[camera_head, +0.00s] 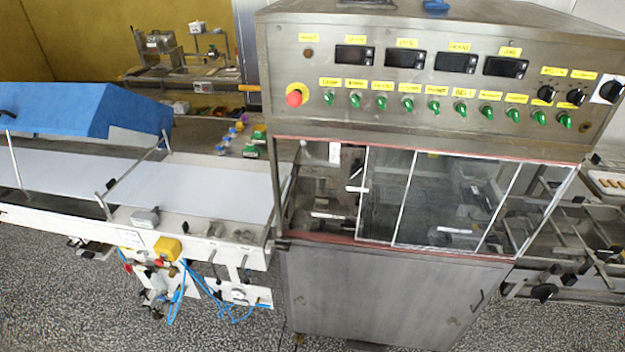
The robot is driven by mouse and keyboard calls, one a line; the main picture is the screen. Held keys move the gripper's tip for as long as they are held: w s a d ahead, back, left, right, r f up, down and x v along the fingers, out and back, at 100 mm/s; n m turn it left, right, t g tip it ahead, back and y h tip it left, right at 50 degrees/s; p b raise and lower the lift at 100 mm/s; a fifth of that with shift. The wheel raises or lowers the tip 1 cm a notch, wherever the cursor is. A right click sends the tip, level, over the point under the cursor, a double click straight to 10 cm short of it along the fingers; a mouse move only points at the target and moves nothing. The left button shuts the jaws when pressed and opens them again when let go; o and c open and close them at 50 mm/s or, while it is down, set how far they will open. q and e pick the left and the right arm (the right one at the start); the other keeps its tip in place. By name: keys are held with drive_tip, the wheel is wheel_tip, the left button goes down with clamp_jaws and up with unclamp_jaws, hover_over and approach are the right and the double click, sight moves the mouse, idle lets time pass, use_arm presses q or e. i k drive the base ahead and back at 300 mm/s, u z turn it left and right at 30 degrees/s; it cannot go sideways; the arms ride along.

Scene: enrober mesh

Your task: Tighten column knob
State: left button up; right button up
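Neither of my grippers shows in the head view. The enrober, a steel machine (390,295) with a slanted control panel (300,75), stands in the middle and right. I cannot tell for sure which part is the column knob. A small dark knob (111,184) sits on a thin post beside the white conveyor belt (200,190) at left. A dark clamp piece (355,187) shows at the left part of the machine's window. Another black knob (543,293) sits low at the right, by the outfeed frame. How tight any of them is cannot be seen.
A red stop button (294,98), several green switches (408,104) and dark displays (354,55) are on the panel. A blue cover (80,108) spans the left conveyor. Blue hoses (188,290) hang below it. Speckled floor (60,310) is clear in front.

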sight(357, 169)
drive_tip(key=u, duration=1.25)
drive_tip(key=i, duration=1.6)
drive_tip(key=z, duration=2.85)
